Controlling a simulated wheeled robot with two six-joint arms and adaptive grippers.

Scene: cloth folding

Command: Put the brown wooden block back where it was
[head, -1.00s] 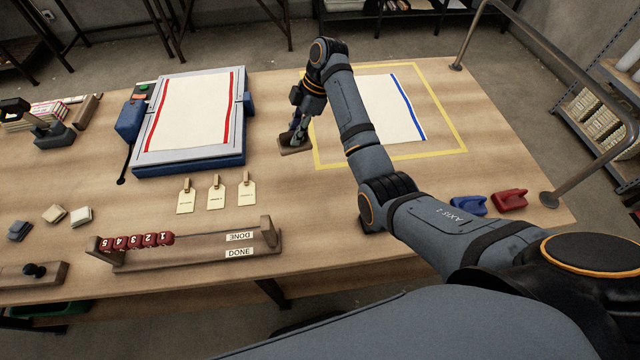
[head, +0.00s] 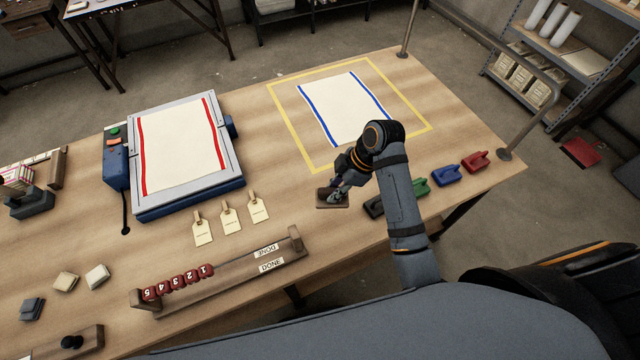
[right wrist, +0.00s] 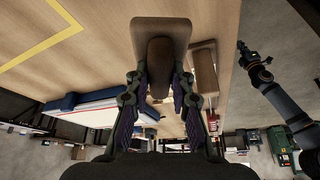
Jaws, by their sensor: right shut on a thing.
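The brown wooden block (head: 332,203) is a small flat brown piece near the table's front edge, just off the near corner of the yellow outline. My right gripper (head: 336,192) is above it, shut on it. In the right wrist view the block (right wrist: 175,27) shows as a light brown plate with a darker rounded grip, which lies between the fingers (right wrist: 160,90). I cannot tell whether the block touches the table. My left gripper is out of the head view; a dark arm with a small gripper (right wrist: 243,50) in the right wrist view appears to be it, its jaws too small to read.
A yellow outline (head: 290,121) holds a blue-edged white cloth (head: 345,110). Black, green (head: 421,188), blue (head: 447,176) and red (head: 475,161) blocks stand right of my gripper. Left are tags (head: 231,217), a bead rack (head: 215,278) and a press (head: 190,203) with a red-edged cloth.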

